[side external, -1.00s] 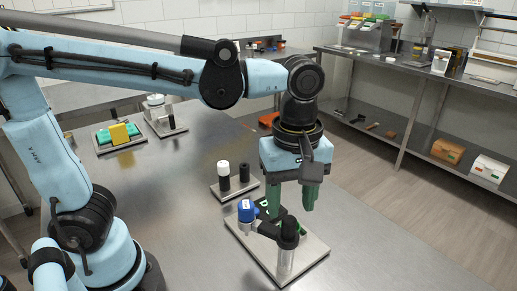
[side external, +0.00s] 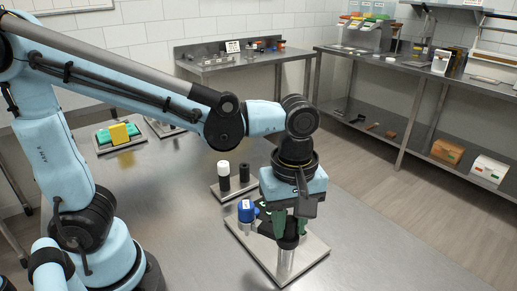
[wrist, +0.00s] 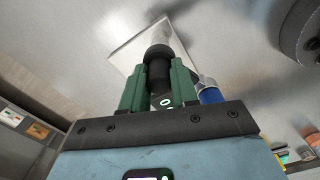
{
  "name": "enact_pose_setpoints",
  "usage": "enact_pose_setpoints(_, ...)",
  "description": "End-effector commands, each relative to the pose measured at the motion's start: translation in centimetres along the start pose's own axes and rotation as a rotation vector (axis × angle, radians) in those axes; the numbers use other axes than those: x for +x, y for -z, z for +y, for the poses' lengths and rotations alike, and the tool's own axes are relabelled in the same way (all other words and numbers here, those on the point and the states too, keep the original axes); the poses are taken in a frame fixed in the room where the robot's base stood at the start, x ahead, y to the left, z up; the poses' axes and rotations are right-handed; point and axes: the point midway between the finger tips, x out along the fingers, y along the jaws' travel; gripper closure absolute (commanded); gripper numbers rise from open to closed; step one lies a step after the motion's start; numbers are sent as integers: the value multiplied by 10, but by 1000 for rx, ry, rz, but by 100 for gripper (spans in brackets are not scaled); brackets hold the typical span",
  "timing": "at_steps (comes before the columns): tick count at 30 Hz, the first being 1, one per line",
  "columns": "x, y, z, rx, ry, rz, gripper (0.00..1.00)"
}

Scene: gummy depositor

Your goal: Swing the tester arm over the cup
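The tester stands on a square metal plate (side external: 262,262). It has a silver post (side external: 286,263) with a black top (side external: 288,242) and a blue-capped head (side external: 246,211) to the left of the post. My gripper (side external: 290,228) points down over the post, its green fingers on either side of the black top. In the wrist view, the fingers (wrist: 158,85) flank the black part (wrist: 158,70) closely; I cannot tell whether they press on it. The blue head (wrist: 211,95) shows beside the right finger. My gripper hides most of the tester's arm. I cannot make out the cup.
A small plate behind holds a white-topped cylinder (side external: 223,176) and a black cylinder (side external: 244,172). A green and yellow block set (side external: 118,133) lies at the back left. The metal table (side external: 380,250) is clear at the front and right.

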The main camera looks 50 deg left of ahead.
Motion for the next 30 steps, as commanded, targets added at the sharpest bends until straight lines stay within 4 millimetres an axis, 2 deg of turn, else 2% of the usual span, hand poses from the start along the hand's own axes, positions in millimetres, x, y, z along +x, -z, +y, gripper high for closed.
enact_pose_setpoints(1, 0, 0, 0, 0, 0, 0, 79)
enact_pose_setpoints(5, 0, 0, 0, 0, 0, 0, 99)
enact_pose_setpoints(6, 0, 0, 0, 0, 0, 0, 100)
enact_pose_setpoints(17, 0, 0, 0, 68, 2, 0, 100)
enact_pose_setpoints(30, 0, 0, 0, 423, 2, 0, 100)
